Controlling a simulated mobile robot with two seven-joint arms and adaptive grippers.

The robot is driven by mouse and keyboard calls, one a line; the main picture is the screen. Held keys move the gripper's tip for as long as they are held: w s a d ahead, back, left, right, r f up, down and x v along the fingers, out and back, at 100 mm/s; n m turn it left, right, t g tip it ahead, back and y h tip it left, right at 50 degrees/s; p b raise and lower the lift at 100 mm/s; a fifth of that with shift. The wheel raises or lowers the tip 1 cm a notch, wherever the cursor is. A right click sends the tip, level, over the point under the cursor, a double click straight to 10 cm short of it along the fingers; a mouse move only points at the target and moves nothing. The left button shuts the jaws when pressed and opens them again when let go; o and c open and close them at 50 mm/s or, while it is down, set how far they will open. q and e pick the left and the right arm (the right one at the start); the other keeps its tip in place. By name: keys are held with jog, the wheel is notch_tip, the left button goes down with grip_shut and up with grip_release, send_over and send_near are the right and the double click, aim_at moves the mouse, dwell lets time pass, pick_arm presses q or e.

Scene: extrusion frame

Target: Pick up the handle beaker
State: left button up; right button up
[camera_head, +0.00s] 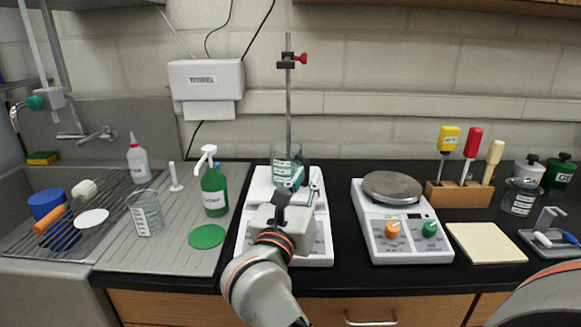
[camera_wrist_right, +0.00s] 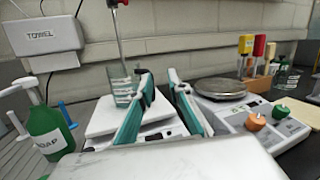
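A clear glass beaker (camera_head: 286,158) with printed marks stands on the white stirrer plate (camera_head: 262,180) by the metal rod; it also shows in the right wrist view (camera_wrist_right: 122,92). Another clear beaker (camera_head: 145,214) stands on the drainboard, and a third (camera_head: 519,199) at the far right. I cannot tell surely which is the handle beaker. My right gripper (camera_head: 303,178) is over the stirrer, in front of the first beaker. In its wrist view the fingers (camera_wrist_right: 160,76) are apart with nothing between them, and that beaker is left of the left finger. My left gripper is not in view.
A green soap bottle (camera_head: 214,192) stands left of the stirrer. A scale (camera_head: 402,228) with a round plate stands to the right, beside a beige pad (camera_head: 485,243). A wooden screwdriver holder (camera_head: 460,194) is behind. The upright rod (camera_head: 288,100) rises near the first beaker.

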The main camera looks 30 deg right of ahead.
aim_at(306, 175)
jog(key=shift+w+a+f+m+g+y, duration=0.15)
jog(key=shift+w+a+f+m+y, duration=0.1)
jog(key=shift+w+f+y, duration=0.25)
jog(key=shift+w+a+f+m+g+y, duration=0.15)
jog(key=shift+w+f+m+y, duration=0.15)
jog(key=shift+f, duration=0.35)
jog(key=shift+w+d+f, duration=0.15)
jog(key=shift+w, duration=0.1)
jog(key=p+x, duration=0.1)
jog(key=x, duration=0.6)
jog(key=shift+w+f, duration=0.15)
jog(key=shift+f, duration=0.05)
grip_shut()
